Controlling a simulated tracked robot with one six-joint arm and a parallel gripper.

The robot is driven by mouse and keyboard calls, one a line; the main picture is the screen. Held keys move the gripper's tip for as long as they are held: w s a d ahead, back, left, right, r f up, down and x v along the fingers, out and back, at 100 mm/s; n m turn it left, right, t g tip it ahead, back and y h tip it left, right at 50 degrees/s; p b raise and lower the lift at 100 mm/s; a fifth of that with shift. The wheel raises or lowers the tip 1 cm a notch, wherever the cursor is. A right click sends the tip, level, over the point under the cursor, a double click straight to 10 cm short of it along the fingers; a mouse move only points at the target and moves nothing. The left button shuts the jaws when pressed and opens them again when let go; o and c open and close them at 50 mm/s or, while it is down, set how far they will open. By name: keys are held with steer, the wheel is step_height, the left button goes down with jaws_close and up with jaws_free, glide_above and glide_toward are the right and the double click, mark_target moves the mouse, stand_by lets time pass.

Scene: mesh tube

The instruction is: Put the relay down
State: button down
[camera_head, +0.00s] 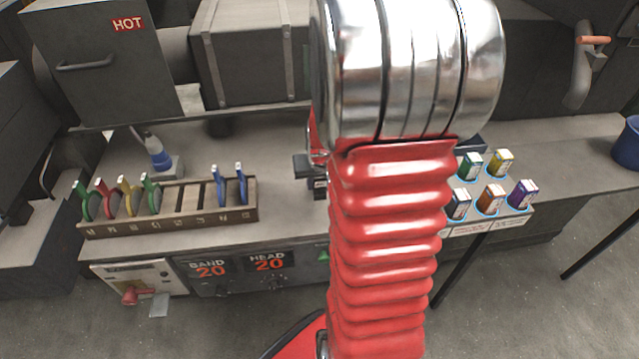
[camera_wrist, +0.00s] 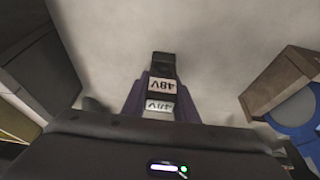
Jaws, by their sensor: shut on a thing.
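The relay (camera_wrist: 162,68) is a small dark block with white labels reading 48V, upside down in the wrist view. My gripper (camera_wrist: 160,100) is shut on it, with dark purplish parts close on both sides. The grey bench surface lies beyond the relay in that view; I cannot tell whether the relay touches it. In the head view my red, ribbed arm with its shiny metal joint covers the middle of the scene. Only a small dark part with a white label shows at the arm's left edge, so the grip is mostly hidden there.
A wooden rack (camera_head: 170,222) with several coloured paddles stands left on the bench (camera_head: 285,205). Several coloured blocks (camera_head: 490,199) stand at the right. A HOT-marked box (camera_head: 95,65) is back left. Some bare bench lies right of the rack.

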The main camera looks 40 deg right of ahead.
step_height(320, 180, up, 10)
stand_by(0.6)
stand_by(0.4)
